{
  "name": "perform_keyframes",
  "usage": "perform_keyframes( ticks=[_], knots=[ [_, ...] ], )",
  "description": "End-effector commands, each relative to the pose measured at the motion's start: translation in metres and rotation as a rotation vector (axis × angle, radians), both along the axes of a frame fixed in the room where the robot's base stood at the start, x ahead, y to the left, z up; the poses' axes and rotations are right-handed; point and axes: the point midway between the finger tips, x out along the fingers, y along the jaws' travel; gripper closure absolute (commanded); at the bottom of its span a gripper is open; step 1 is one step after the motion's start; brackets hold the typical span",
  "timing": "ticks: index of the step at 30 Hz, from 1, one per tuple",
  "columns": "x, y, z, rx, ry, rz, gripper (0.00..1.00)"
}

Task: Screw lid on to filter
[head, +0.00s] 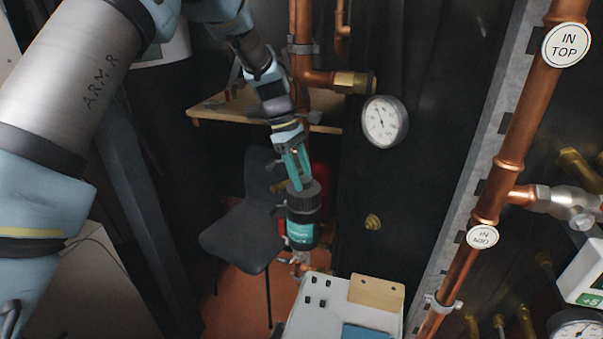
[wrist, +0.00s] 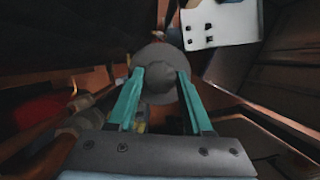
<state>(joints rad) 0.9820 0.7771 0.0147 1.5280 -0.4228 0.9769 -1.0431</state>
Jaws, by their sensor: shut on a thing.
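The filter (head: 302,230) is a dark cylinder with a teal label, hanging upright on the pipework in the middle of the head view. A dark grey lid (head: 303,197) is at its top; I cannot tell whether the two are threaded together. My gripper (head: 299,184) comes down from above, its teal fingers shut on the lid. In the wrist view my gripper (wrist: 163,84) has one finger on each side of the round grey lid (wrist: 160,62). The lid hides the filter below it in that view.
Copper pipes (head: 302,40) and a pressure gauge (head: 384,122) stand close behind and right of my gripper. A white box (head: 335,305) with small black knobs is below. A dark chair (head: 245,225) and a wooden table (head: 215,108) are behind.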

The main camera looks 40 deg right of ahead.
Motion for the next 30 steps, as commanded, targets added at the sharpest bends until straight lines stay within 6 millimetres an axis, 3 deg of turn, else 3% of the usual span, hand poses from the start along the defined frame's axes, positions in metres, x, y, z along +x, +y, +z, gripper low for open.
perform_keyframes(
  ticks=[3,4,12,23,30],
  knots=[
    [0.001,-0.004,0.005,-0.013,-0.006,0.003,1.0],
    [0.001,-0.004,0.005,-0.013,-0.006,0.003,0.46],
    [0.001,-0.002,0.003,-0.006,-0.002,0.003,0.16],
    [0.003,-0.001,0.006,-0.005,-0.002,0.003,0.14],
    [0.017,0.004,0.042,-0.008,-0.005,0.004,0.14]
  ],
)
